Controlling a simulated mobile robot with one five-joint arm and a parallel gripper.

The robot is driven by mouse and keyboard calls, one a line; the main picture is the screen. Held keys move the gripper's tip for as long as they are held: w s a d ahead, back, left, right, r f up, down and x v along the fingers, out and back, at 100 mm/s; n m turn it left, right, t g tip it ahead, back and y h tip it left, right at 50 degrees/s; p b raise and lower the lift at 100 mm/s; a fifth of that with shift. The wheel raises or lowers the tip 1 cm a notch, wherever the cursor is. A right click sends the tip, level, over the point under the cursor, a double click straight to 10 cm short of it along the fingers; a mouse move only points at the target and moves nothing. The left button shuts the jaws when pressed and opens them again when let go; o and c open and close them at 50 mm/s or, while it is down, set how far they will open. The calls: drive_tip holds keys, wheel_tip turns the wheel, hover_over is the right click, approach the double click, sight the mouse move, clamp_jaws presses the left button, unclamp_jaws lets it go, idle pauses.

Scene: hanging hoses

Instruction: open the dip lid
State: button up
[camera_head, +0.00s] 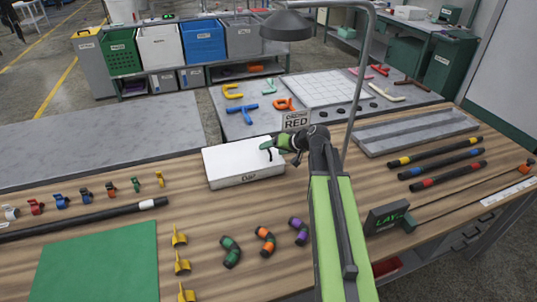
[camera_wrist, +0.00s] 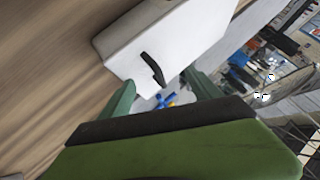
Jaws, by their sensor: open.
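The dip box (camera_head: 225,167) is a low white box marked "DIP" on its front, on the wooden bench in the head view. Its flat white lid looks closed. In the wrist view the white box (camera_wrist: 190,40) fills the upper middle, with a short dark curved handle (camera_wrist: 153,68) on its white face. My gripper (camera_head: 268,149) is at the right part of the lid in the head view. In the wrist view my gripper (camera_wrist: 158,82) is open, its green fingers on either side of the handle in the picture. I cannot tell whether they touch it.
A lamp (camera_head: 287,25) on a bent pole rises behind my arm. A "RED" sign (camera_head: 296,121) stands behind the box. A green mat (camera_head: 98,262), several small clips, yellow pieces and hose elbows (camera_head: 265,241) lie in front and left. A grey tray (camera_head: 415,131) is at right.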

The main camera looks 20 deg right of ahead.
sight(269, 150)
drive_tip(key=shift+b+x, duration=0.5)
drive_tip(key=shift+x, duration=0.4)
drive_tip(key=shift+w+a+f+b, duration=0.1)
drive_tip(key=shift+a+f+b, duration=0.1)
drive_tip(key=shift+b, duration=0.3)
drive_tip(key=shift+a+r, duration=0.1)
drive_tip(key=shift+a, duration=0.15)
drive_tip(key=shift+w+a, duration=0.1)
drive_tip(key=c, duration=0.4)
drive_tip(key=shift+w+f, duration=0.45)
drive_tip(key=shift+f, duration=0.05)
clamp_jaws()
drive_tip(key=shift+r, duration=0.1)
